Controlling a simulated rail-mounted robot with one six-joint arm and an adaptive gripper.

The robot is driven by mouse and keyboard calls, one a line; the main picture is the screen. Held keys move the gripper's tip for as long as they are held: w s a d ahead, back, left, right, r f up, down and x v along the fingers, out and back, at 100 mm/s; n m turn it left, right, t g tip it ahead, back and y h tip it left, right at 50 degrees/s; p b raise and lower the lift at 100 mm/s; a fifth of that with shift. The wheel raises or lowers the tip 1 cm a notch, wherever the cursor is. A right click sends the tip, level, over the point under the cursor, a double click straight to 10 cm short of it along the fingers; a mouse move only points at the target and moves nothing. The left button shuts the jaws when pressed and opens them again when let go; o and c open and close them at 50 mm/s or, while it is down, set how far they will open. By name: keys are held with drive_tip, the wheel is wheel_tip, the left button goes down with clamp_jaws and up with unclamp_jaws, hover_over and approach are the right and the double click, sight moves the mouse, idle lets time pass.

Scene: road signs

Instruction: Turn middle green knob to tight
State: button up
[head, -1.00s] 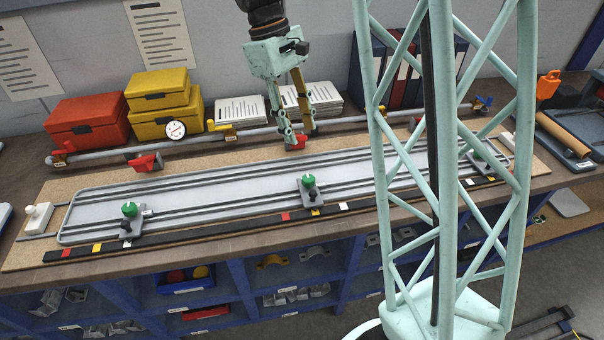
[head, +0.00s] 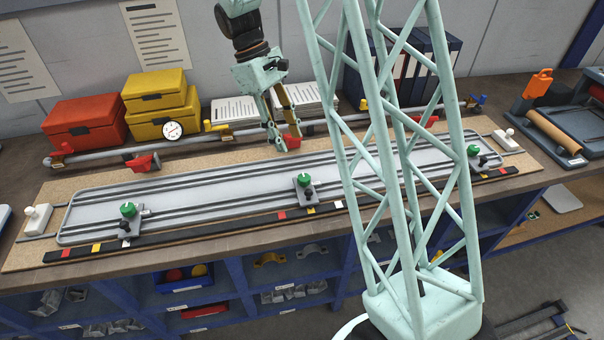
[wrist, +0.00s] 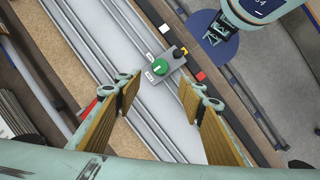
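The middle green knob (head: 304,179) sits on a small grey block at the front edge of the long grey track plate (head: 230,180). In the wrist view the same knob (wrist: 160,67) shows just beyond the gap between the fingertips, untouched. Small white labels lie beside it, too small to read. A black-topped pin stands on the same block. My gripper (head: 284,143) is open and empty, above the back side of the plate, behind and left of the knob. In the wrist view its two tan-padded fingers (wrist: 168,92) are spread wide.
Other green knobs stand left (head: 128,209) and right (head: 474,150) on the plate. A red clamp (head: 293,140) sits close behind my fingers, and a second red clamp (head: 143,162) farther left. A grey pipe runs along the back. My lattice column covers part of the plate's right side.

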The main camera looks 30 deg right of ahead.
sight(304, 177)
drive_tip(key=shift+f, duration=0.15)
drive_tip(key=shift+b+x, duration=0.7)
drive_tip(key=shift+x, duration=6.1)
drive_tip(key=shift+c, duration=0.7)
drive_tip(key=c, duration=0.7)
